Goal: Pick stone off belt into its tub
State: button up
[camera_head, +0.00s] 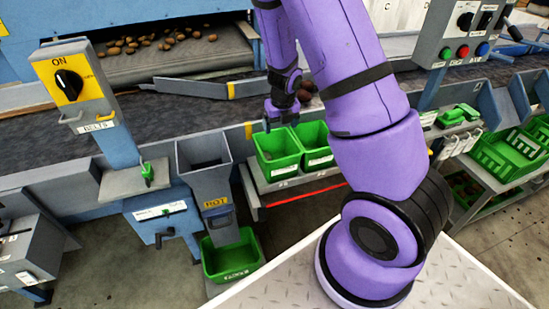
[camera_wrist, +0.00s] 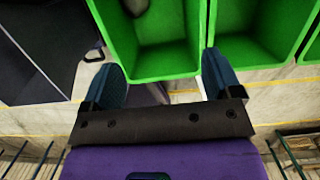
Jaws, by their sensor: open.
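My gripper (camera_head: 281,114) is above the back edge of the left one of two green tubs at the belt's front side. In the wrist view my gripper (camera_wrist: 161,68) is open, its two blue fingers apart with nothing between them. The left green tub (camera_head: 262,140) fills the wrist view beyond the fingers, where its wall (camera_wrist: 160,66) shows. A dark rounded lump (camera_wrist: 136,6) shows inside that tub at the top edge of the wrist view, partly cut off; it may be the stone. The right green tub (camera_head: 313,130) is partly behind my arm.
The dark belt (camera_head: 60,130) runs behind the tubs. Brown potatoes (camera_head: 130,45) lie on the feed at the back left. A grey chute (camera_head: 204,155) marked ROT stands left of the tubs above a green crate (camera_head: 231,275). A yellow switch post (camera_head: 70,82) stands further left.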

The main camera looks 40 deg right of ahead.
jog(key=shift+s+a+r, duration=0.1)
jog(key=shift+s+r, duration=0.05)
jog(key=shift+r, duration=0.9)
jog(key=shift+s+r, duration=0.15)
jog(key=shift+r, duration=0.9)
jog(key=s+a+r+n+t+y, duration=0.1)
jog(key=s+a+r+n, duration=0.25)
jog(key=r+n, duration=0.35)
jog(key=s+a+r+n+y, duration=0.1)
jog(key=s+a+r+n, duration=0.1)
jog(key=a+r+n, duration=0.3)
jog(key=s+a+r+n+t+y, duration=0.1)
jog(key=s+a+r+n+y, duration=0.15)
jog(key=r+n, duration=0.55)
jog(key=s+r+n+h, duration=0.2)
jog(key=s+r+n, duration=0.3)
jog(key=s+n, duration=0.3)
jog(key=s+a+r+n+t+h, duration=0.1)
jog(key=s+r+n+h, duration=0.1)
jog(key=s+r+n, duration=0.3)
jog(key=shift+s+a+r+n, duration=0.25)
jog(key=shift+s+n, duration=1.65)
jog(key=shift+n, duration=1.1)
